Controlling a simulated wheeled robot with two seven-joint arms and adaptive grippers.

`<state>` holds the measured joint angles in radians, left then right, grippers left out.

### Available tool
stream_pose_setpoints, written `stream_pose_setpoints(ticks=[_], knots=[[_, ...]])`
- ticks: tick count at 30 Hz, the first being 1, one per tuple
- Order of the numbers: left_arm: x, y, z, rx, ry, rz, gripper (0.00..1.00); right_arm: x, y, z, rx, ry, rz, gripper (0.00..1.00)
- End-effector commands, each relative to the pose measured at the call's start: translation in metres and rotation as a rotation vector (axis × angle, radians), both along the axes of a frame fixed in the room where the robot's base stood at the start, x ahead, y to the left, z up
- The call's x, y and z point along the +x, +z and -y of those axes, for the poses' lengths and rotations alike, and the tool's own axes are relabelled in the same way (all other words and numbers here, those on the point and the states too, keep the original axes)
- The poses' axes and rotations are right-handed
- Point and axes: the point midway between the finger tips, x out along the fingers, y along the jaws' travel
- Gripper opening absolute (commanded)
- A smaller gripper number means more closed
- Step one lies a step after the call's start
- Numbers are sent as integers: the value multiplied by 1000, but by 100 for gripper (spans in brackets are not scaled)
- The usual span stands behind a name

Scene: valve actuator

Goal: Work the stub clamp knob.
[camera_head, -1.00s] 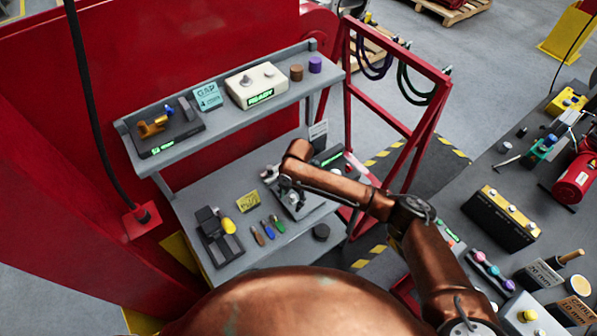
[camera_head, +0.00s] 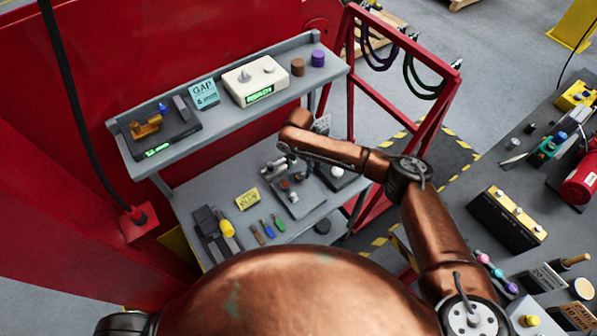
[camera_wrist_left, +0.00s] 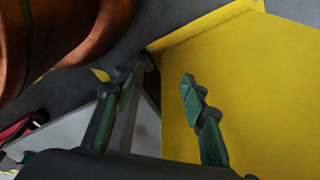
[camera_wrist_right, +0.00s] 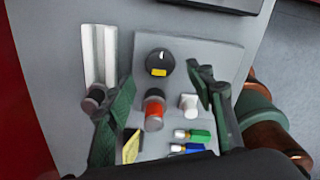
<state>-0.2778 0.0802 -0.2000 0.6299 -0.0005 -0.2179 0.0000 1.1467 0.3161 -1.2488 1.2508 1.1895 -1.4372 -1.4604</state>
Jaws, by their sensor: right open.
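A grey fixture plate (camera_head: 300,203) lies on the lower shelf; in the right wrist view the plate (camera_wrist_right: 205,55) carries a black round knob (camera_wrist_right: 160,62) with a white mark and yellow label, a red-and-black cylinder (camera_wrist_right: 154,110) and a small white square post (camera_wrist_right: 188,104). I cannot tell which is the stub clamp knob. My right gripper (camera_wrist_right: 163,82) is open above the plate, with these parts between or just ahead of its fingers; no contact shows. In the head view my right arm partly hides the plate. My left gripper (camera_wrist_left: 157,78) is open and empty near a yellow surface.
A yellow note (camera_head: 247,199) and several coloured-handled tools (camera_head: 268,229) lie left of the plate. The upper shelf (camera_head: 215,118) overhangs behind. A red frame (camera_head: 431,118) with hoses stands at right.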

Motion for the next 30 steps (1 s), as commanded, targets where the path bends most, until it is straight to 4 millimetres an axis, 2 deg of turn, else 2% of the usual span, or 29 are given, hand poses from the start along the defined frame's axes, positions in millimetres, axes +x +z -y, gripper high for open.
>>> stream_pose_setpoints(ticks=[3, 6, 8, 13, 20, 25, 30], knots=[[-29, 1, -1, 2, 8, -34, 40, 0, -19, 1, 0, -3, -1, 49], [-45, 1, -2, 3, 11, -56, 40, 0, -32, 1, 0, -3, -1, 49], [-49, 1, -2, 3, 12, -61, 40, 0, -37, 1, 0, -3, -1, 49], [-44, 1, -2, 3, 11, -53, 40, 0, -45, 0, 1, -1, 1, 49], [-15, 4, 0, 1, 4, -17, 40, 0, -45, -1, 1, 1, 1, 49], [-13, 4, 0, 0, 4, -14, 40, 0, -45, -1, 1, 1, 1, 37], [-24, 3, -1, 1, 7, -29, 40, 0, -45, -1, 1, 1, 1, 25]])
